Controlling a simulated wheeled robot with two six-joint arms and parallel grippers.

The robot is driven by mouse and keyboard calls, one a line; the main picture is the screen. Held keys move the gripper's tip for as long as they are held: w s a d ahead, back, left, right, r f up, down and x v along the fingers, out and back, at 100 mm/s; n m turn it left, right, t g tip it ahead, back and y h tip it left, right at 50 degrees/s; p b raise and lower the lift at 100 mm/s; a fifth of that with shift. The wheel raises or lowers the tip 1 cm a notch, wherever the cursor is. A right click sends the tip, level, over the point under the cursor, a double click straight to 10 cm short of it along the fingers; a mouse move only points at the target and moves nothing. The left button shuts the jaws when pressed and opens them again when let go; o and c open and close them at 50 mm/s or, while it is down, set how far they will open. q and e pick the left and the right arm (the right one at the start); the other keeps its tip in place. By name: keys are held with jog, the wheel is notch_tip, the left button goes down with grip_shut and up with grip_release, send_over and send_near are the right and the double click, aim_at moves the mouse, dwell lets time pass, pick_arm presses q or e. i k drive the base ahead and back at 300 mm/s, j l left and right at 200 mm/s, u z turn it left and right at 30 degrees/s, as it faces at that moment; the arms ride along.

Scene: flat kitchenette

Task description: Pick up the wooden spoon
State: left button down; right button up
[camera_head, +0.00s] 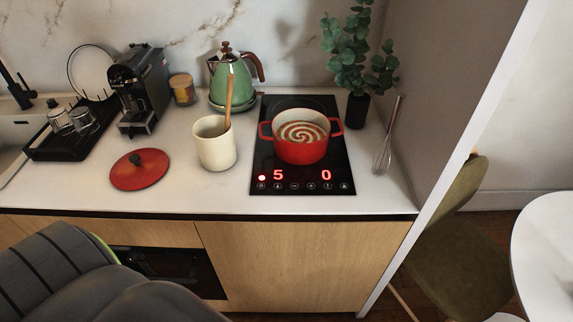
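The wooden spoon (229,97) stands upright, leaning slightly, in a cream utensil crock (215,148) on the counter, left of the cooktop. Only its handle shows above the rim; its lower end is hidden inside the crock. Neither of my grippers is in view. A dark grey ribbed shape at the lower left covers part of the cabinet fronts.
A red pot (301,149) with swirled contents sits on the lit black cooktop (267,167). A red lid (138,175) lies left of the crock. A green kettle (229,82) stands behind, and a whisk (384,150) at right. Bare counter lies in front of the crock.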

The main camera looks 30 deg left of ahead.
aim_at(229, 91)
jog(key=u, duration=1.4)
